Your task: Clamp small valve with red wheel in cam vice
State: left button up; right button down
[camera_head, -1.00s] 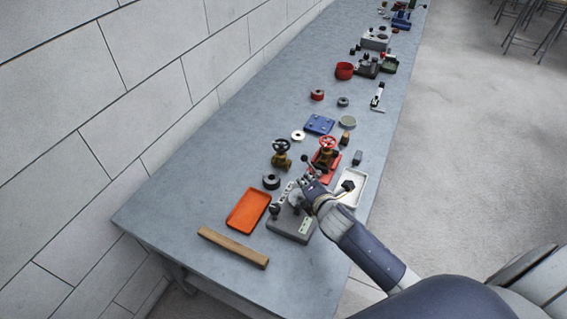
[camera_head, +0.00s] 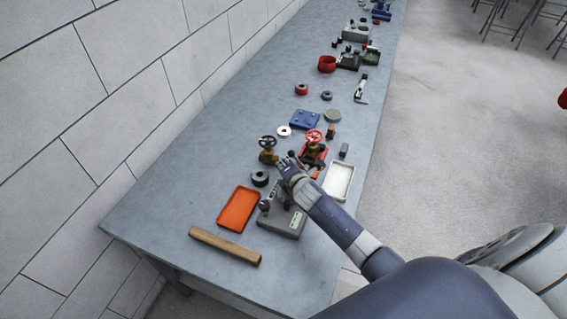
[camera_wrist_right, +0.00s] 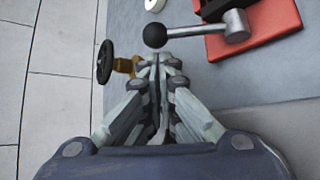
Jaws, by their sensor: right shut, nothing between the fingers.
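The small valve with a red wheel (camera_head: 314,136) stands upright at the red cam vice (camera_head: 320,156), its brass body over the red base. Whether the jaws press on it cannot be told. In the right wrist view, the vice's red base (camera_wrist_right: 285,22) and its metal lever with a black ball knob (camera_wrist_right: 155,36) show at the top; the valve itself is not visible there. My right gripper (camera_head: 283,162) is shut and empty, just short of the knob in that view; its fingertips (camera_wrist_right: 158,62) are together. My left gripper is not in view.
A brass valve with a black wheel (camera_head: 267,146) stands left of my right gripper. An orange tray (camera_head: 239,207), a grey fixture (camera_head: 284,222), a wooden bar (camera_head: 225,246) and a white tray (camera_head: 339,181) lie nearby. The blue plate (camera_head: 305,119) is farther back.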

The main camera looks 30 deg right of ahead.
jog(key=shift+w+f, duration=0.25)
jog(key=shift+w, duration=0.2)
jog(key=shift+s+d+r+t+b, duration=0.1)
jog(key=shift+d+r+t+b, duration=0.05)
jog(key=shift+t+b, duration=0.2)
